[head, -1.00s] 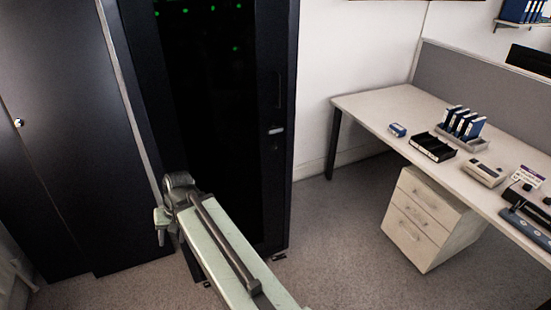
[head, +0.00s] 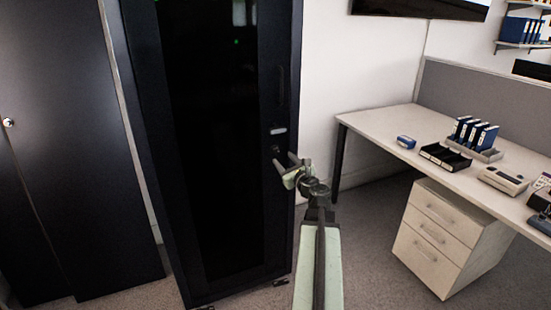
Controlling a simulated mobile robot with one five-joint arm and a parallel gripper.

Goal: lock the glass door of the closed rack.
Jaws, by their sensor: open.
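The rack (head: 155,130) is a tall black cabinet, and its dark glass door (head: 215,160) is closed. A handle (head: 281,85) runs up the door's right edge. Below it is a small light plate (head: 278,131), and under that a small lock-like part (head: 276,148), dark and hard to make out. My gripper (head: 283,168) is just below that part, in front of the door's right edge. Its fingers are apart and point left toward the door, with nothing seen between them. I cannot tell whether it touches the door.
A dark cabinet (head: 70,130) stands left of the rack. To the right is a desk (head: 385,125) with blue binders (head: 475,133), a black tray (head: 445,157) and several devices. A white drawer unit (head: 435,235) stands under it. Floor is clear between rack and drawers.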

